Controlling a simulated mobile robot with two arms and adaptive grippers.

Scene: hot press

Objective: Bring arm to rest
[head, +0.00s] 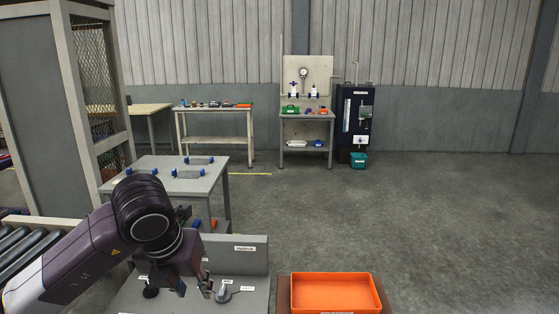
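My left arm comes in from the left. Its gripper (195,288) points down over the grey control bench in front of me. Its two fingertips look spread apart, with nothing visible between them. A black knob (151,290) is just left of the gripper, and a grey lever or knob (223,293) is just to its right. I cannot tell whether the fingers touch the bench. My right arm and gripper are not in view.
An orange tray (333,276) sits right of the control bench (255,298). A grey table (150,180) with blue fixtures stands behind the arm. A roller conveyor (25,250) and a caged frame are at left. The floor (440,220) at right is clear.

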